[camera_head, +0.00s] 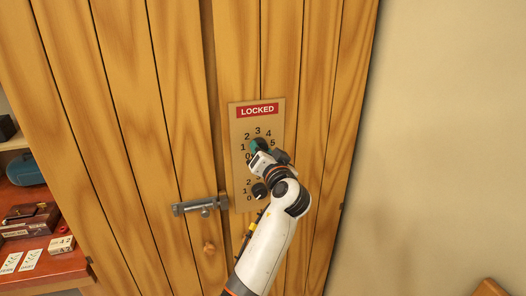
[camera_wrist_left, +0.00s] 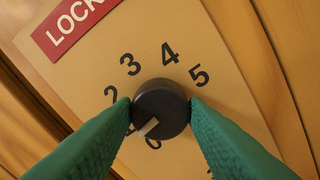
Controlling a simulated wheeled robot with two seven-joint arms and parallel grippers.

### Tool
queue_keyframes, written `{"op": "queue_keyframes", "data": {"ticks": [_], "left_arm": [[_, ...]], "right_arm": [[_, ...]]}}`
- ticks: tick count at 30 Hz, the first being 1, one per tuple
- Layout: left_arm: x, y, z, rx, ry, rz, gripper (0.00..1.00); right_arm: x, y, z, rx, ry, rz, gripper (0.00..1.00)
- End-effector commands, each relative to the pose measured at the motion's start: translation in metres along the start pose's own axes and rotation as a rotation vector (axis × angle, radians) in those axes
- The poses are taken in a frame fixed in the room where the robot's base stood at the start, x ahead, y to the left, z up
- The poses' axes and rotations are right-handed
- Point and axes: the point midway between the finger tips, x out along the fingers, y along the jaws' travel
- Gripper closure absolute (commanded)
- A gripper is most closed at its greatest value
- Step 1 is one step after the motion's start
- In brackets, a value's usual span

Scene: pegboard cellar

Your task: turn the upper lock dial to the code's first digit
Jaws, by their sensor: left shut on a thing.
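The upper lock dial (camera_wrist_left: 165,103) is a round black knob with a white pointer on a tan lock plate (camera_head: 241,115). Digits run around it. The pointer aims down-left, between 0 and 1. My left gripper (camera_head: 258,148), with green fingers, is shut on the dial from both sides; it also shows in the left wrist view (camera_wrist_left: 161,106). In the head view the gripper hides most of the dial. The lower dial (camera_head: 259,190) is a black knob below, partly hidden by my arm. A red LOCKED sign (camera_head: 257,110) tops the plate. My right gripper is not in view.
The plate is on a wooden plank door (camera_head: 130,120) with a metal latch (camera_head: 200,205) and a round wooden knob (camera_head: 209,247). A red-brown desk (camera_head: 75,262) at left holds a small block (camera_head: 61,244) marked apparently 42, cards and a box. A bare wall stands right.

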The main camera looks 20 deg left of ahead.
Motion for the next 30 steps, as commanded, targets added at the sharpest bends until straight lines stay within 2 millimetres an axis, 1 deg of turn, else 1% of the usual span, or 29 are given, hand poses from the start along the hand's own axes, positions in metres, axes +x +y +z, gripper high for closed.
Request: {"op": "queue_keyframes", "data": {"ticks": [14,30], "left_arm": [[0.001,0.004,0.003,0.454,-0.001,0.004,0.83],[0.001,0.004,0.004,0.967,0.000,0.005,0.83]], "right_arm": [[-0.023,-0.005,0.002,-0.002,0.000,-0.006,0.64],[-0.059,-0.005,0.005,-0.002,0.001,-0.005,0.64]]}}
